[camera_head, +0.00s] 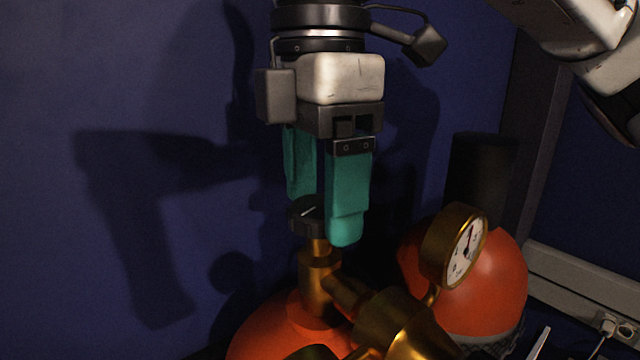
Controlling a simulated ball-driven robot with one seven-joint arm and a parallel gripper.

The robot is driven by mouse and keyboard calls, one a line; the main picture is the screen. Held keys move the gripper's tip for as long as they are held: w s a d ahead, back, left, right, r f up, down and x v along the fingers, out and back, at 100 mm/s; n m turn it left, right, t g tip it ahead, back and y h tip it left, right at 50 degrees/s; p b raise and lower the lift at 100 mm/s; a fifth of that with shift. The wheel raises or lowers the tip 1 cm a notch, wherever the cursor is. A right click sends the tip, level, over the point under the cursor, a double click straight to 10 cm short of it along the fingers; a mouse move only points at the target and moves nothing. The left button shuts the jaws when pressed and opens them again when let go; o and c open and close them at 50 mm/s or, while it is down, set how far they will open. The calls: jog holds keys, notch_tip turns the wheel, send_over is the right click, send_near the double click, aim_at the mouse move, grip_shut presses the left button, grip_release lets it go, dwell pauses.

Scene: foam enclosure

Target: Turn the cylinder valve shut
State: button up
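The cylinder valve is a brass body (318,285) on top of an orange-red cylinder (265,335), with a dark round knob (301,217) carrying a pale line mark. My gripper (320,215) points straight down over the knob from above. Its two teal fingers are apart, one behind the knob at the left and one in front at the right. The knob sits between the fingertips, and the front finger hides its right part. I cannot tell whether the fingers press on it.
A round brass gauge (466,247) with a white dial stands to the right of the valve. A second orange-red cylinder (500,285) is behind it. A dark blue wall (120,90) is close behind. A pale rail with a socket (585,290) runs at the right.

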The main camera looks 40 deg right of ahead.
jog(key=c, duration=0.9)
jog(key=shift+r+m, duration=0.1)
jog(key=shift+m, duration=0.3)
jog(key=m+p, duration=0.1)
jog(key=m, duration=1.9)
jog(key=shift+m, duration=0.3)
